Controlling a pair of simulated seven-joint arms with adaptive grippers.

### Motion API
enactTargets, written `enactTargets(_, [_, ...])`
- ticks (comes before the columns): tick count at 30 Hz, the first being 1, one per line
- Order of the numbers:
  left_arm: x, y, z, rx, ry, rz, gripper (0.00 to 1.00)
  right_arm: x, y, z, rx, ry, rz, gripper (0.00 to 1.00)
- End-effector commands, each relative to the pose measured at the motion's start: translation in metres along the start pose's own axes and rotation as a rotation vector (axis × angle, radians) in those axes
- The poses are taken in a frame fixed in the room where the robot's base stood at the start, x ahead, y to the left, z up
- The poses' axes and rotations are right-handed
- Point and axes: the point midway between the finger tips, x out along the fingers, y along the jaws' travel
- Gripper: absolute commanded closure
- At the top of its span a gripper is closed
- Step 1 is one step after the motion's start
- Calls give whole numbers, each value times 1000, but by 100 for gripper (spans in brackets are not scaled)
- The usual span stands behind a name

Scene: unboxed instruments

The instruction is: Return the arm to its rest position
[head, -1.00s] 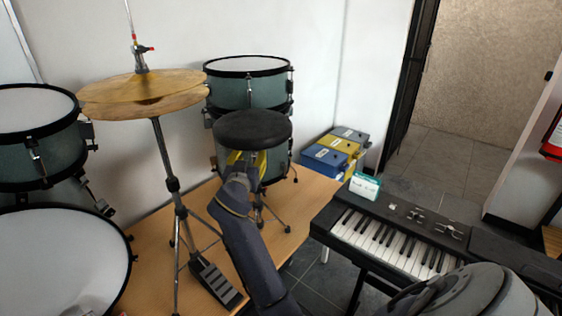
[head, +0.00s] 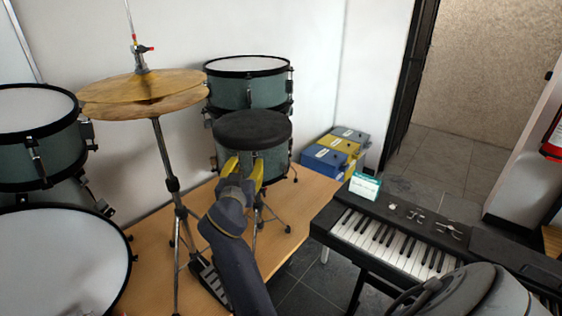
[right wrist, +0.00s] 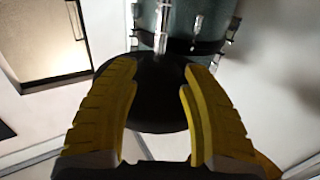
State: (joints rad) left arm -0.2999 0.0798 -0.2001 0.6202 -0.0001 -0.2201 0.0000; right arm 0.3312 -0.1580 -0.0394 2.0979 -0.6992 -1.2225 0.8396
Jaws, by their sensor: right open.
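My right gripper (head: 244,171) has yellow fingers, spread apart with nothing between them. In the head view it is in front of the round black drum stool (head: 252,127), its tips near the lower edge of the seat. In the right wrist view the open fingers (right wrist: 160,85) frame the dark seat (right wrist: 158,112), with a drum (right wrist: 215,25) beyond. I cannot tell the exact gap between fingertips and stool. My left gripper is not in view.
A cymbal stand (head: 160,150) and drums (head: 60,265) stand to the left on a wooden platform (head: 305,195). A keyboard (head: 385,235) with a small teal-and-white box (head: 364,187) stands at right. Blue and yellow cases (head: 325,157) sit behind it. Grey floor shows between platform and keyboard.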

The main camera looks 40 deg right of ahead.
Motion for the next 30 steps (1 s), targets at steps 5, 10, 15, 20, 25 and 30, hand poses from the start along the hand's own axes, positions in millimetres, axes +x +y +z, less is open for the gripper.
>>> enactTargets(5, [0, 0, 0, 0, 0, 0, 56, 0, 0, 0, 0, 0, 0, 55])
enactTargets(10, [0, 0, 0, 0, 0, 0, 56, -3, 4, 12, -28, -17, -4, 55])
enactTargets(15, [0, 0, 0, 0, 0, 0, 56, -20, 25, 64, -168, -96, -37, 55])
enactTargets(20, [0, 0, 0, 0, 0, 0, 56, -53, 59, 132, -372, -210, -103, 55])
enactTargets(25, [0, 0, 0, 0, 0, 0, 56, -97, 98, 195, -596, -327, -201, 55])
enactTargets(30, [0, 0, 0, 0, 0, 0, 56, -148, 138, 247, -813, -437, -325, 55])
